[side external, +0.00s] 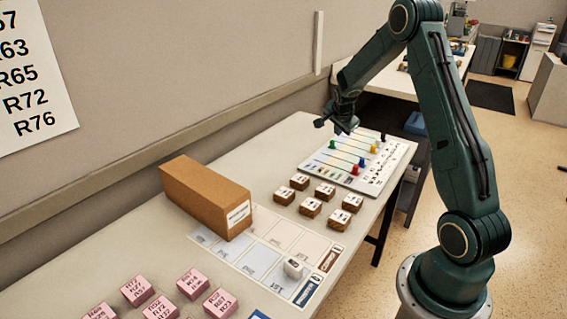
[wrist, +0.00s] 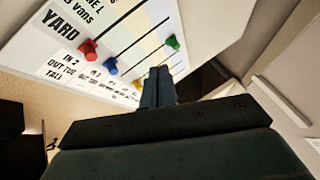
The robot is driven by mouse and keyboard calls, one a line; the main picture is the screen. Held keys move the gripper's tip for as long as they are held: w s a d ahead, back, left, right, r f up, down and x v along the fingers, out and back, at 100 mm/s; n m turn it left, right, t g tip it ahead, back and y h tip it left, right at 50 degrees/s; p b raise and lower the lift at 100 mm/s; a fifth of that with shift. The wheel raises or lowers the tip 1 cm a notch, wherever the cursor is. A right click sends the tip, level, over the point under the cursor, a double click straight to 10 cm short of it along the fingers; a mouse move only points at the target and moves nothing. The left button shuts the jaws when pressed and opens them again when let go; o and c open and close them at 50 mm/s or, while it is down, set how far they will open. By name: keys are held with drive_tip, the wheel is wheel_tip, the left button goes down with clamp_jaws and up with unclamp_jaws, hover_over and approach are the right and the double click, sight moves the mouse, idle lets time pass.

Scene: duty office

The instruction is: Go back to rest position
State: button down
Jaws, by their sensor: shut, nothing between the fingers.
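My gripper (side external: 338,124) is above the far end of the table, near the back edge of a white board with colored pegs (side external: 397,160). In the wrist view my gripper (wrist: 158,72) shows as narrow dark fingers, closed together with nothing between them. The board (wrist: 52,55) lies beyond and below them. Its red peg (wrist: 88,46), blue peg (wrist: 110,66) and green peg (wrist: 173,42) stand apart from the fingers.
A brown box (side external: 207,195) stands on the table over part of a printed sheet (side external: 262,258). Several brown blocks (side external: 311,207) and pink blocks (side external: 137,290) sit nearby. A wall runs along the table's back.

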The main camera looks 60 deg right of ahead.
drive_tip(key=s+a+r+n+t+y, duration=0.1)
drive_tip(key=s+a+r+n, duration=0.15)
drive_tip(key=a+r, duration=0.4)
drive_tip(key=s+a+r+n+y, duration=0.1)
drive_tip(key=a+r+n, duration=0.3)
drive_tip(key=a, duration=0.6)
drive_tip(key=s+a+r+n+t+y, duration=0.1)
drive_tip(key=s+a+r+n, duration=0.1)
drive_tip(key=a+r+n, duration=0.35)
drive_tip(key=s+a+r+n+y, duration=0.1)
drive_tip(key=s+a+n+y, duration=0.2)
drive_tip(key=s+a+n, duration=0.5)
drive_tip(key=s+a, duration=0.9)
drive_tip(key=s, duration=0.1)
drive_tip(key=shift+s+r+n, duration=0.25)
drive_tip(key=shift+s+n, duration=0.1)
drive_tip(key=shift+n, duration=0.05)
drive_tip(key=shift+w+d, duration=0.1)
